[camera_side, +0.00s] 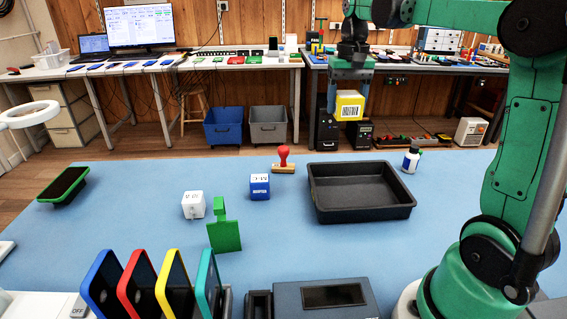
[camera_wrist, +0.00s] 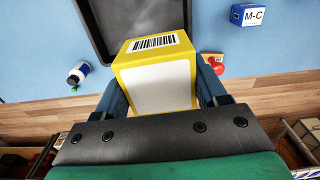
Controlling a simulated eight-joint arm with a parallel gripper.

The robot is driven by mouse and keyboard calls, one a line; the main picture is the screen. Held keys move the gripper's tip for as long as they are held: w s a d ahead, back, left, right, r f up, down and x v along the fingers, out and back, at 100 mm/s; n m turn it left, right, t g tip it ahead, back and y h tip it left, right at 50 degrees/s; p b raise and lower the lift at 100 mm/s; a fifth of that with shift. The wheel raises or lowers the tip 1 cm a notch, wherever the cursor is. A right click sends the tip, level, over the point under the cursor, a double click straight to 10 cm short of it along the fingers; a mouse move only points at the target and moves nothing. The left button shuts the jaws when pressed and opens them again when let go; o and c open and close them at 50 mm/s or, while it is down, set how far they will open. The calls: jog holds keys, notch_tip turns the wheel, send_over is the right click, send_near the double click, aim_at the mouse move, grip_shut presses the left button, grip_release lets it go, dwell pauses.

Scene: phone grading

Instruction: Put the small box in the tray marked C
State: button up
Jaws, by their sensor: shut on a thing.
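The small box (camera_side: 349,107) is yellow and white with a barcode. My gripper (camera_side: 348,88) is shut on it, one finger on each side, and holds it high above the table. It fills the middle of the wrist view (camera_wrist: 158,85). A black tray (camera_side: 365,214) lies on the blue mat, low and empty. In the wrist view the tray (camera_wrist: 122,15) shows partly behind the box. I see no letter on the tray. A blue block (camera_side: 260,187) stands left of the tray; in the wrist view this block (camera_wrist: 248,14) reads "M-C".
A red-handled stamp (camera_side: 283,160) and a small bottle (camera_side: 411,159) stand near the tray.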

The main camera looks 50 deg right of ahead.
aim_at(355, 195)
jog(key=s+d, duration=0.2)
jog(key=s, duration=0.2)
jog(key=shift+m, duration=0.3)
notch_tip(355, 195, down, 19)
jog(key=shift+d+f, duration=0.15)
jog(key=shift+f, duration=0.05)
jog(key=shift+f, duration=0.15)
jog(key=o, duration=1.3)
